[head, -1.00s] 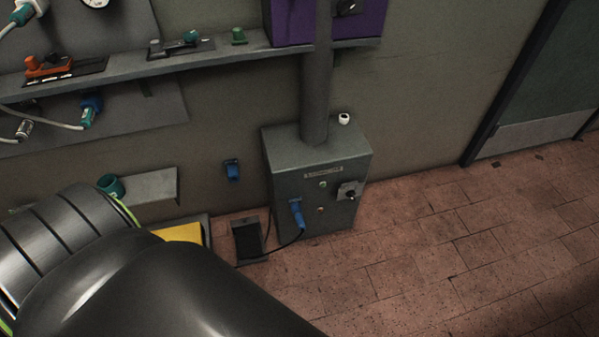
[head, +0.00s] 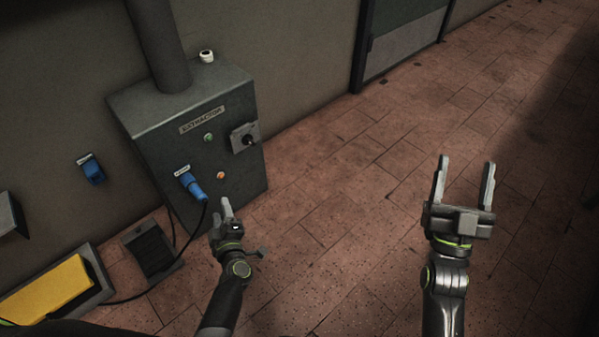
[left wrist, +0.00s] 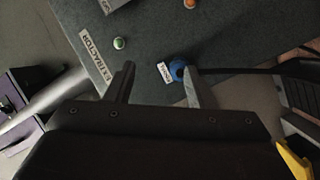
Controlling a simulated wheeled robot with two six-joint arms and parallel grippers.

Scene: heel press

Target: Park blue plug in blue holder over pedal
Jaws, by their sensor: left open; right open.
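The blue plug (head: 194,186) is in a socket low on the front of the grey extractor box, with a black cable hanging from it. It also shows in the left wrist view (left wrist: 177,69), partly behind a finger. The blue holder (head: 92,170) is on the wall left of the box and looks empty. The pedal (head: 150,250) is on the floor below and right of the holder. My left gripper (head: 226,208) is open, close to the plug at its lower right, holding nothing. My right gripper (head: 464,172) is open and empty over the floor at right.
The extractor box (head: 150,115) carries a green button (head: 208,137), an orange button (head: 221,175) and a black rotary switch (head: 247,138). A yellow block (head: 45,290) lies in a tray at lower left. The cable runs along the floor past the pedal. The floor at right is clear.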

